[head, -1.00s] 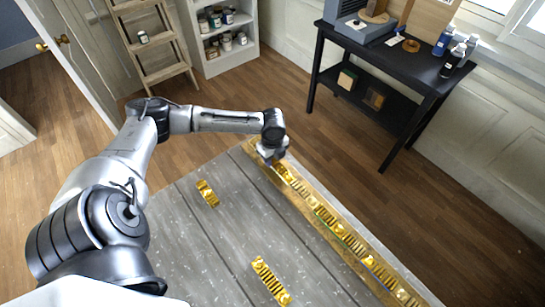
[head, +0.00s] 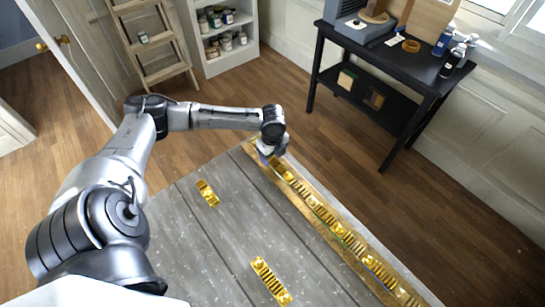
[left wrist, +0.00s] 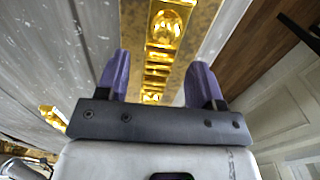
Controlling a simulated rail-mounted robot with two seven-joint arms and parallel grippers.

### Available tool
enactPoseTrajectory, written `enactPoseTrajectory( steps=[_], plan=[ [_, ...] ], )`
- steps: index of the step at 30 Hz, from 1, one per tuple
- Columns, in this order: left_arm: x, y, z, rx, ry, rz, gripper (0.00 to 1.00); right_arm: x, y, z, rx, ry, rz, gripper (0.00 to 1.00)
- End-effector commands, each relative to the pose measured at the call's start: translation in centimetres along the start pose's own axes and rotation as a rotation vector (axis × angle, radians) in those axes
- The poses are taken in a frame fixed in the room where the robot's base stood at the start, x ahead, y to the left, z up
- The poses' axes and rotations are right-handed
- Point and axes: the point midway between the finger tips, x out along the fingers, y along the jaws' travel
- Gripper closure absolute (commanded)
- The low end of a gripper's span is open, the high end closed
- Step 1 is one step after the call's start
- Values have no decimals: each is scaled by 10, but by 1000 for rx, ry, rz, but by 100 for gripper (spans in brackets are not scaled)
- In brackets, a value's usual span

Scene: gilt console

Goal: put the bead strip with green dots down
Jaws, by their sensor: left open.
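My left gripper (head: 264,158) is at the far end of the table's right edge, over the long ornamented edge strip. In the left wrist view its two purple fingers (left wrist: 161,78) are apart, with nothing gripped between them. A gold ornament piece (left wrist: 157,72) lies below, seen through the gap. In the head view a row of gold pieces (head: 325,217) lies along the edge strip, the far ones close to the gripper. My right gripper is not in view.
Two loose gold pieces lie on the grey table top (head: 225,235): a short one (head: 207,193) and a longer one (head: 270,281). A black side table (head: 400,65) with bottles stands at the back right. A ladder (head: 150,45) and white shelf (head: 222,40) stand behind.

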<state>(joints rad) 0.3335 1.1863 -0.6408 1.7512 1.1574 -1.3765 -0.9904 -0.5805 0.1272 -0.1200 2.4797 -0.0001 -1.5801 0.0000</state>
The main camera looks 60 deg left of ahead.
Motion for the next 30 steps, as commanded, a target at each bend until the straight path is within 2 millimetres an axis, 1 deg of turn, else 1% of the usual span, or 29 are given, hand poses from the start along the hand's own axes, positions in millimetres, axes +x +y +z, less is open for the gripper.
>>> enactPoseTrajectory(
  steps=[1, 6, 12, 15, 21, 30],
  plan=[
    [-12, -1, 1, 1, -3, -3, 39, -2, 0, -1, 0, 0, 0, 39],
    [-45, -1, 1, 0, -2, -4, 39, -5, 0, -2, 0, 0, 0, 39],
    [-78, -1, 0, 0, -1, -3, 39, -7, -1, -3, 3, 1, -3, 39],
    [-89, -1, 0, 0, -1, -3, 39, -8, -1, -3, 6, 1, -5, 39],
    [-103, -1, 0, 0, -1, -2, 39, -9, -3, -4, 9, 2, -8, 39],
    [-105, 0, 0, -1, -1, -1, 39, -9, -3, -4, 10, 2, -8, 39]
  ],
)
